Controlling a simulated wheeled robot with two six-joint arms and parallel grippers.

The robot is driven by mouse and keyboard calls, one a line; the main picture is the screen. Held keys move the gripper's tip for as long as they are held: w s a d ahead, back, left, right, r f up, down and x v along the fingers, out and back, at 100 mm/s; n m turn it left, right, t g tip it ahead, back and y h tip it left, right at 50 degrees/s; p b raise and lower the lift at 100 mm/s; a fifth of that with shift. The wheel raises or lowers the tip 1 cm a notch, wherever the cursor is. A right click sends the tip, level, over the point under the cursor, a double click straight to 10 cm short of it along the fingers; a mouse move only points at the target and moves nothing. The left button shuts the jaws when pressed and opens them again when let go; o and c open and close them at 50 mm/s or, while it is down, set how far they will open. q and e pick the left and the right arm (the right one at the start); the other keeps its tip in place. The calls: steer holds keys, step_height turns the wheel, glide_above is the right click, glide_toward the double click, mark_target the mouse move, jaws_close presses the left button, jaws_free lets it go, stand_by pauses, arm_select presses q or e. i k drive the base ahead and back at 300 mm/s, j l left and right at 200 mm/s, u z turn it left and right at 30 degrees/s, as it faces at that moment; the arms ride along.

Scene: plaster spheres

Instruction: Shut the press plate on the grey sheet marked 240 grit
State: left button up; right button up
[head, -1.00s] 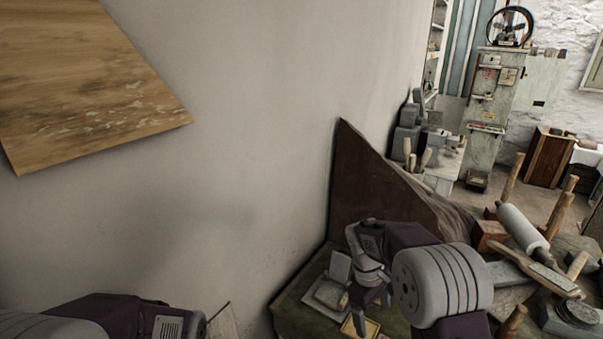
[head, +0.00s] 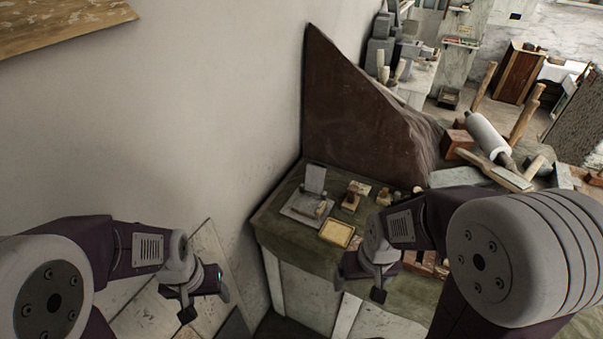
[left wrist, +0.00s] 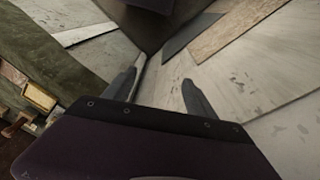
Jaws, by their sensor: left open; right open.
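A small grey press stands at the left end of the green-covered bench in the head view. Its press plate (head: 315,178) is raised and stands upright at the back of a flat grey base (head: 300,208). Something small lies on the base, but no 240 grit marking can be read. My right gripper (head: 358,287) is open and empty in front of the bench, below and right of the press. My left gripper (head: 205,300) is open, low on the left, well apart from the press. Its open fingers (left wrist: 159,80) show empty in the left wrist view.
A yellow-rimmed tray (head: 337,233) lies just right of the press, with small wooden blocks (head: 352,195) behind it. A tall brown slab (head: 355,105) rises behind. A roller (head: 487,136) and wooden tools crowd the right. A pale wall borders the bench's left end.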

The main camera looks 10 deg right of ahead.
mark_target(315, 176)
steer(key=i+j+z, duration=0.1)
steer(key=i+z, duration=0.3)
steer(key=i+j+z, duration=0.15)
steer(key=z, duration=0.2)
steer(key=i+j+z, duration=0.2)
steer(key=z, duration=0.2)
steer(key=j, duration=0.05)
